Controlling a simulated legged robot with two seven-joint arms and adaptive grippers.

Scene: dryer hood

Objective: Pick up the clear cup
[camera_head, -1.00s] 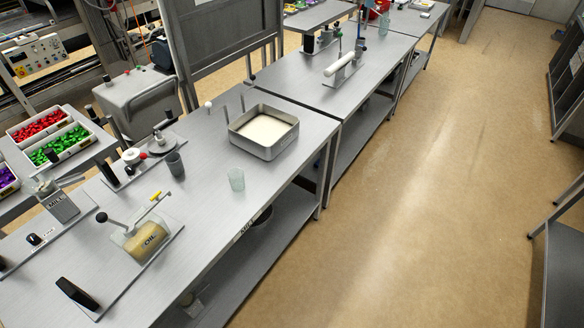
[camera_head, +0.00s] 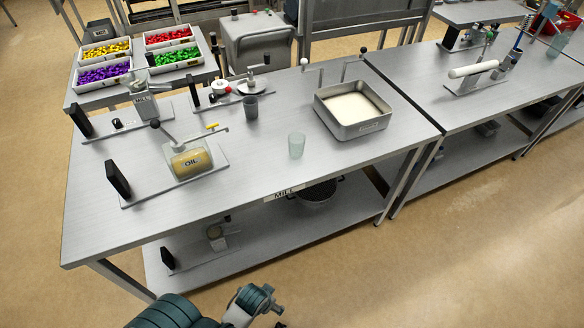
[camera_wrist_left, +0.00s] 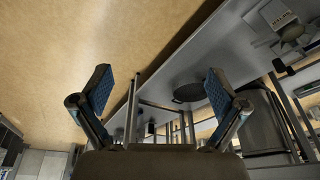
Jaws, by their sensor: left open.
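The clear cup (camera_head: 296,146) stands upright on the metal table (camera_head: 262,178), left of a square metal pan and near the table's front edge in the head view. My left gripper (camera_head: 272,300) is low in front of the table, at the bottom of the head view, well apart from the cup. In the left wrist view the left gripper (camera_wrist_left: 158,88) is open, with two blue-padded fingers spread and nothing between them. I cannot make out the cup in that view. My right gripper is not in view.
A grey cup (camera_head: 250,107) stands behind and left of the clear cup. The metal pan (camera_head: 352,110) holds pale material. An OIL dispenser (camera_head: 190,162) sits to the left. A lower shelf (camera_head: 265,235) holds a dark pot (camera_head: 318,192). The floor in front is free.

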